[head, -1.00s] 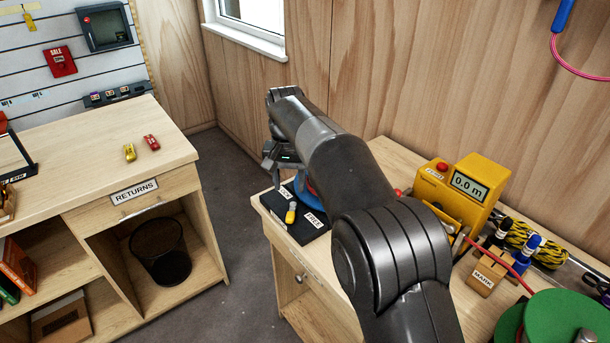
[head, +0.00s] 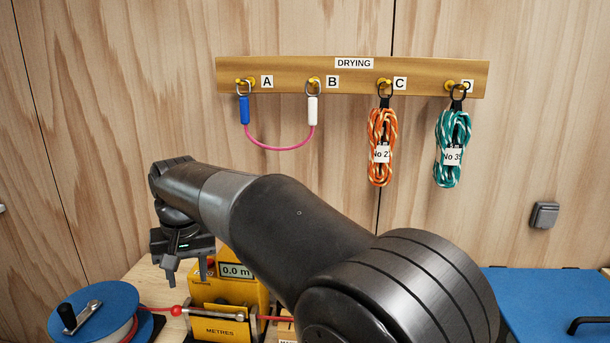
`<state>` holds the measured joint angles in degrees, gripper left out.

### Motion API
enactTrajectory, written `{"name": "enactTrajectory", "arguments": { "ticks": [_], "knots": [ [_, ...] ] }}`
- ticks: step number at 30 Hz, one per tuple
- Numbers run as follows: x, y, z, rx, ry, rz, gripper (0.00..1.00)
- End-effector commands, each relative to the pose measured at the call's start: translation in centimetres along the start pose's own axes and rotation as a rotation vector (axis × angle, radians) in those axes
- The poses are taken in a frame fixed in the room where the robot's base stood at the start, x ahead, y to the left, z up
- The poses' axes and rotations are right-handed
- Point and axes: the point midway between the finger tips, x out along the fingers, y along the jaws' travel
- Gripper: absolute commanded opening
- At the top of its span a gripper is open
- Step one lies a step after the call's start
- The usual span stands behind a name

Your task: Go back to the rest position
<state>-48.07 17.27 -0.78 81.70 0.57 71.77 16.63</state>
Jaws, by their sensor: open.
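My gripper (head: 185,268) is at the left of the head view, at the end of my dark arm, which reaches in from the lower right. Its fingers point down and stand apart, with nothing seen between them. It hangs in front of the wooden wall, between a blue-topped reel (head: 100,308) and a yellow metre counter (head: 243,290) in the picture. My arm covers part of the bench and the counter's right side.
A drying rack (head: 350,66) on the wall has pegs A to D. A pink cord (head: 280,147) spans A and B; an orange rope coil (head: 381,165) and a green rope coil (head: 452,165) hang at C and D. A blue surface (head: 545,300) lies at lower right.

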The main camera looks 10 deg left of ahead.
Motion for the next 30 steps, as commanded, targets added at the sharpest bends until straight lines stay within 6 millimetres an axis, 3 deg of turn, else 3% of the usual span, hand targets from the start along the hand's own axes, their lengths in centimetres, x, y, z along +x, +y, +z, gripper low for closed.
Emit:
{"name": "enactTrajectory", "arguments": {
  "ticks": [1, 6, 15, 21, 30],
  "knots": [
    [-1.3, 2.8, 0.8, 0.03, 0.019, 0.001, 0.44],
    [-4.0, 10.3, 4.4, 0.104, 0.072, 0.012, 0.44],
    [-6.8, 20.6, 13.4, 0.235, 0.166, 0.05, 0.44],
    [-7.1, 25.2, 20.7, 0.319, 0.226, 0.091, 0.44],
    [-5.1, 28.9, 31.3, 0.439, 0.307, 0.169, 0.44]
  ]
}}
